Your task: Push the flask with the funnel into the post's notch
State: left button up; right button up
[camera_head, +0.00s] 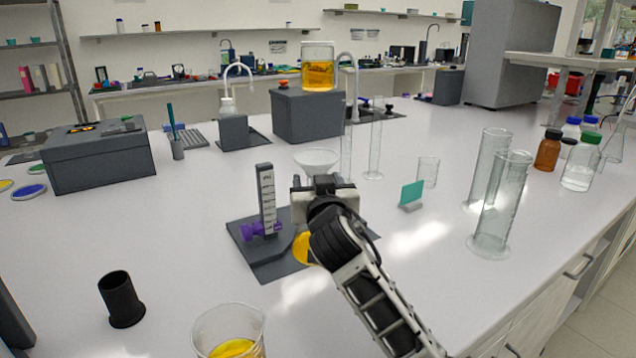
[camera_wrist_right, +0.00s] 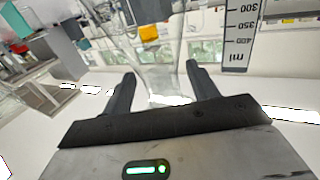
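The post (camera_head: 266,195) is upright, carries a scale and purple knobs, and stands on a dark base plate (camera_head: 252,262). The clear funnel (camera_head: 316,157) shows just behind my right gripper (camera_head: 312,190). The flask's yellow liquid (camera_head: 302,248) shows beside my arm; most of the flask is hidden by the arm. In the right wrist view, my right gripper's fingers (camera_wrist_right: 162,82) are spread, with clear glass (camera_wrist_right: 160,60) between them; contact is unclear. The post's scale (camera_wrist_right: 238,35) is close to the right finger there. The notch is not visible. My left gripper is not in view.
A beaker of yellow liquid (camera_head: 230,338) and a black cup (camera_head: 121,300) stand in front. Tall glass cylinders (camera_head: 494,205), a small beaker (camera_head: 427,172) and a teal card (camera_head: 411,194) stand to the right. The table (camera_head: 190,225) left of the plate is clear.

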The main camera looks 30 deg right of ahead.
jog(key=b+v, duration=0.2)
jog(key=v, duration=1.4)
jog(key=shift+f, duration=0.1)
